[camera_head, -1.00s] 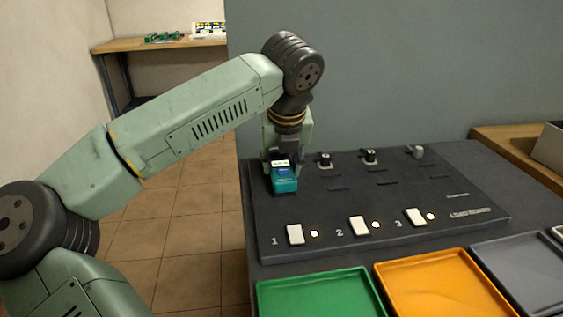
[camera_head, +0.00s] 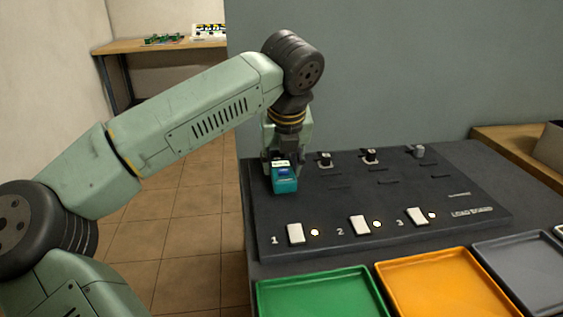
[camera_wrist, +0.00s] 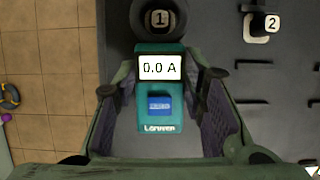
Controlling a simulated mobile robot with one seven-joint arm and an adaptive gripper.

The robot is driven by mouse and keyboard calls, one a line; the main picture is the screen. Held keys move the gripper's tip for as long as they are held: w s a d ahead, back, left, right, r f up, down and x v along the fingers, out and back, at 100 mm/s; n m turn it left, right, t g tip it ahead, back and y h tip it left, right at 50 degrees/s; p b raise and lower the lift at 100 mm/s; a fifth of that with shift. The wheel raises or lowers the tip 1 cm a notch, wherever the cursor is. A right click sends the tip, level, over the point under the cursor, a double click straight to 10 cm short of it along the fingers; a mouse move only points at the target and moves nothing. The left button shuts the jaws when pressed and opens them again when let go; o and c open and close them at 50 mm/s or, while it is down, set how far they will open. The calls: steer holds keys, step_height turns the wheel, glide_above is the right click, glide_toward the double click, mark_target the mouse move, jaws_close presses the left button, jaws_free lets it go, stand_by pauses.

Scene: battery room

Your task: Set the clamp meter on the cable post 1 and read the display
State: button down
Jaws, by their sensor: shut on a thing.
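The teal clamp meter (camera_head: 285,179) is in my gripper, over the left end of the load board. My gripper (camera_wrist: 160,95) is shut on the meter, one finger on each side. Cable post 1 (camera_wrist: 159,18) is at the top of the wrist view, at the meter's dark jaw end. I cannot tell how far the jaw goes around the post. In the head view my gripper hides post 1.
Green (camera_head: 315,292) and orange (camera_head: 440,283) trays lie in front.

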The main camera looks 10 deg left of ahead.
steer(key=shift+f+b, duration=0.4)
steer(key=shift+f, duration=0.1)
steer(key=c, duration=1.3)
jaws_free()
steer(key=shift+r, duration=0.1)
steer(key=p+v, duration=0.4)
steer(key=v, duration=0.7)
steer(key=shift+p, duration=0.35)
steer(key=shift+s, duration=0.15)
